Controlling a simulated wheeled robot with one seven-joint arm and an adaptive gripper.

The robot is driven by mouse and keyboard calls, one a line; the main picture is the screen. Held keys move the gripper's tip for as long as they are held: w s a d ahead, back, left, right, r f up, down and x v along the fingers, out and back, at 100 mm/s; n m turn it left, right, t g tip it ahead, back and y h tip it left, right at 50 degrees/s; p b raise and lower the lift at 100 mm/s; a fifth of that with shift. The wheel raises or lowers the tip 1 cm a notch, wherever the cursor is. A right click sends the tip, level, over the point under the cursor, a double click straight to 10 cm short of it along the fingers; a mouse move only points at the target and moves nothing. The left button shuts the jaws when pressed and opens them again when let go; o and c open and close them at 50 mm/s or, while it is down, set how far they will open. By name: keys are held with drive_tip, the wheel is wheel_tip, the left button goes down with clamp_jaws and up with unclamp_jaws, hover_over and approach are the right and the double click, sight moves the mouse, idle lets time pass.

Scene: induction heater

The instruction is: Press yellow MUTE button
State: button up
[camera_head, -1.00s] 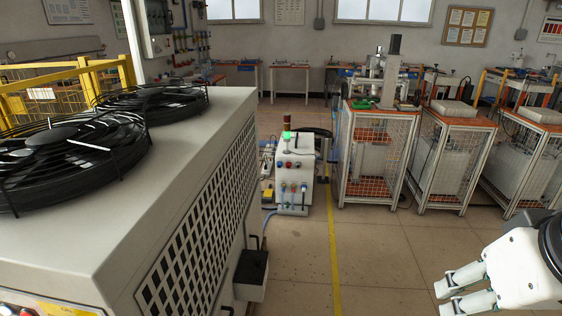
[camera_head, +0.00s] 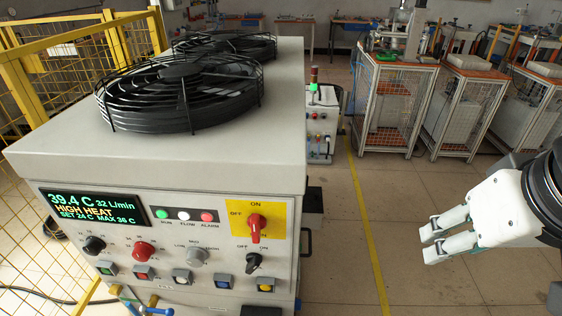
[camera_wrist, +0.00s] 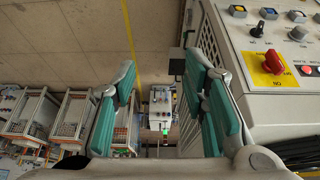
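The yellow button (camera_head: 265,284) sits at the right end of the bottom button row on the front panel of the grey chiller-like cabinet (camera_head: 150,160). Its label is too small to read. It also shows at the top of the wrist view (camera_wrist: 238,11). My gripper (camera_head: 430,244) is right of the cabinet in the head view, apart from it, over open floor. In the wrist view its two green-padded fingers (camera_wrist: 161,80) are spread with nothing between them, and the panel lies to their right.
A blue button (camera_head: 223,282) is left of the yellow one. A black knob (camera_head: 253,262) and a red switch on a yellow plate (camera_head: 255,229) are above it. A yellow cage (camera_head: 60,70) stands left. Mesh carts (camera_head: 395,105) stand behind. Floor right of the cabinet is clear.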

clamp_jaws()
idle(1.2)
